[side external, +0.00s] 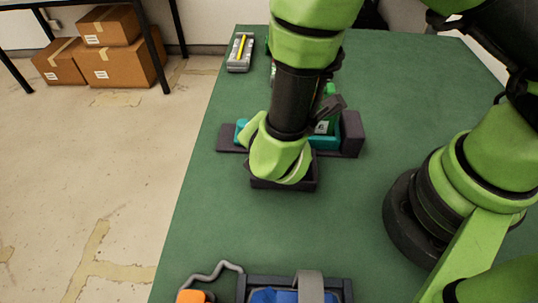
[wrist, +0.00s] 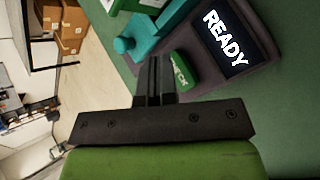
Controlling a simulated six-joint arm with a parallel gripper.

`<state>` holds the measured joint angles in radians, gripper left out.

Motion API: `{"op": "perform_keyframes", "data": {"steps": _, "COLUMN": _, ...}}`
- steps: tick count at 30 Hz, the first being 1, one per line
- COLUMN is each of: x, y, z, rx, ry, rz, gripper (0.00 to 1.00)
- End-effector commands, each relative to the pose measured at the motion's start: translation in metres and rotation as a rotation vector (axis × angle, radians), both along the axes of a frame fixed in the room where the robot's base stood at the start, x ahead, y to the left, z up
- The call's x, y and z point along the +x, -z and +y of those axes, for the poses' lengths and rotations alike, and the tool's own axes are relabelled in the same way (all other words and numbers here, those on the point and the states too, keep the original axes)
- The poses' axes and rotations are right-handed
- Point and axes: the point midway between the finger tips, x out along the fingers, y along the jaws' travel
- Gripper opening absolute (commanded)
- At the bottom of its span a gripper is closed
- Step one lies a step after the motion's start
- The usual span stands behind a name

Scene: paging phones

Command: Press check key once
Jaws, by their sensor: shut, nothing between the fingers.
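A dark paging phone unit with a lit screen (wrist: 225,38) reading READY is in the wrist view. Beside the screen sits a green key (wrist: 181,70) with white lettering, partly covered by my gripper; only its last letters, "CK", show. A teal handset-like part (wrist: 145,38) lies to the left of the screen. My gripper (wrist: 154,66) is shut and empty, its fingertips beside the green key in the picture; I cannot tell whether they touch it. In the side view my arm hides the gripper and most of the unit; a teal part (side external: 325,142) shows behind it.
A grey device with a yellow strip (side external: 241,50) lies at the far left of the green table (side external: 400,90). A blue item in a dark tray (side external: 243,288) and an orange item (side external: 191,297) are at the front edge. Cardboard boxes (side external: 115,62) stand on the floor.

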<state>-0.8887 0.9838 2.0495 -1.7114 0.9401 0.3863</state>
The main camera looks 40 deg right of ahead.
Motion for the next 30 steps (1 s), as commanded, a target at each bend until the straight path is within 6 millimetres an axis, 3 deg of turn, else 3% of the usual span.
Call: {"op": "perform_keyframes", "data": {"steps": 30, "x": 0.0000, "y": 0.0087, "z": -0.0001, "rx": 0.000, "ry": 0.000, "rz": 0.000, "gripper": 0.00}}
